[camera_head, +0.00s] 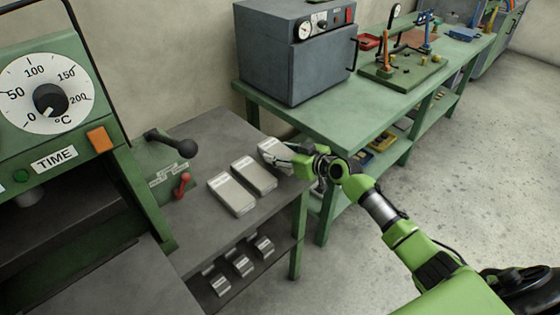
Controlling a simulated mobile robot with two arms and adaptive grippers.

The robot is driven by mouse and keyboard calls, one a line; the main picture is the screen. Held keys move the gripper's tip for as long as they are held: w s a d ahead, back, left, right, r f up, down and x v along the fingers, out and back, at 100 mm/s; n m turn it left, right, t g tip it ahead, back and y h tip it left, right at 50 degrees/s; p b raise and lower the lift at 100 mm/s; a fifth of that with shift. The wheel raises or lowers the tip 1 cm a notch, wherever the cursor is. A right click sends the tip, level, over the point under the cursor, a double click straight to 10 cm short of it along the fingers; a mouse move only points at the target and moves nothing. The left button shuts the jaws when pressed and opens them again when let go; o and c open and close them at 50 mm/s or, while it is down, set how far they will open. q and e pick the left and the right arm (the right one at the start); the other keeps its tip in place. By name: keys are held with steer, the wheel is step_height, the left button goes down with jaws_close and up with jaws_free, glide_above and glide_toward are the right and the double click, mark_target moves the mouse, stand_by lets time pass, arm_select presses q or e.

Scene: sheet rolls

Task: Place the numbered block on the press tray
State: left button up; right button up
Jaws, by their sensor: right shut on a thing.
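My right gripper (285,158) reaches in from the right and is shut on a light grey block (269,146) at the right end of a row of blocks. Two similar blocks, a middle one (255,174) and a left one (231,195), lie on the grey table (205,135). Whether the held block touches the table is unclear, and any numbers are too small to read. The green press (45,155) with a temperature dial stands at the left. A flat grey surface (95,285) shows at its base; I cannot tell if this is the tray. My left gripper is out of view.
A control box with a black-knobbed lever (177,145) and a red lever (182,186) stands between press and blocks. Small metal pieces (243,265) lie on the shelf below. A green bench (330,125) carries a grey oven (292,55). Floor at right is clear.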

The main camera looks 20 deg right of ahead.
steer(key=shift+f, duration=1.4)
steer(key=shift+f, duration=0.15)
steer(key=o, duration=1.2)
